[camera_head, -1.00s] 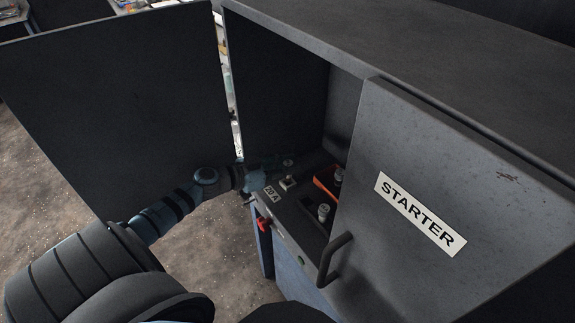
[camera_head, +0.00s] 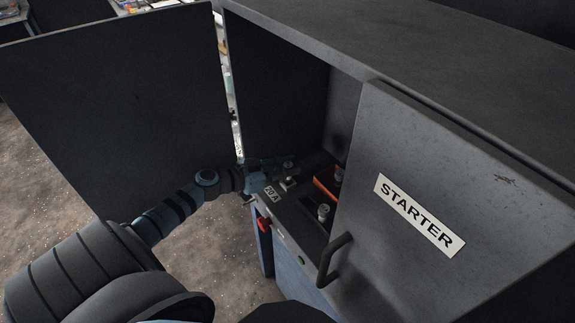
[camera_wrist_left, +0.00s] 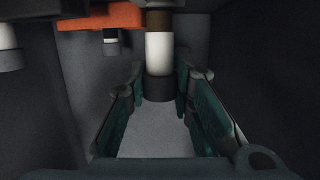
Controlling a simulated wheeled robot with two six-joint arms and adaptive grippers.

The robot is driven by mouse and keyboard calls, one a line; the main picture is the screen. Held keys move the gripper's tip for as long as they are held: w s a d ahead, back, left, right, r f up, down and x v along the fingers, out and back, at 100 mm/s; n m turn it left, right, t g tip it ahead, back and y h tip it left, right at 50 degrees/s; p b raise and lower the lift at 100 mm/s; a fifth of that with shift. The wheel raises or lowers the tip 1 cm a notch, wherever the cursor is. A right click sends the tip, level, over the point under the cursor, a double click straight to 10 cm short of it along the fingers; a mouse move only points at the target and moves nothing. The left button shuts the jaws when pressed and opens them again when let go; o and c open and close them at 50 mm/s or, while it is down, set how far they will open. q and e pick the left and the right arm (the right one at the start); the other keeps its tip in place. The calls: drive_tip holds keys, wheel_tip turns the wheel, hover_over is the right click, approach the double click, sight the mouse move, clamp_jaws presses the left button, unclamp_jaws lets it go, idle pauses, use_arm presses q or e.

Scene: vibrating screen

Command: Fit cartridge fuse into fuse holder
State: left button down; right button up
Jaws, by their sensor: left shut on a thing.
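My left gripper (camera_wrist_left: 158,88) reaches into the open cabinet. It also shows, small and dark, in the head view (camera_head: 283,165). In the left wrist view its teal fingers are closed around an upright cartridge fuse (camera_wrist_left: 159,52), with a white body, a brownish upper band and a dark lower end. In the head view this fuse is hard to make out. I cannot tell from these views whether it touches a fuse holder. My right gripper is not in view.
The cabinet's right door (camera_head: 390,180) reads STARTER and has a handle (camera_head: 333,258). The left door (camera_head: 115,110) stands open. Inside are an orange part (camera_head: 323,189), a pale-topped cylinder (camera_head: 323,212) and a 20A label (camera_head: 271,192). Dark walls close in around the gripper.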

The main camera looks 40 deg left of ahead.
use_arm(q)
drive_tip(key=shift+f+b, duration=0.7)
drive_tip(key=shift+f, duration=0.45)
drive_tip(key=c, duration=1.3)
unclamp_jaws()
drive_tip(key=v, duration=1.2)
drive_tip(key=shift+a, duration=0.1)
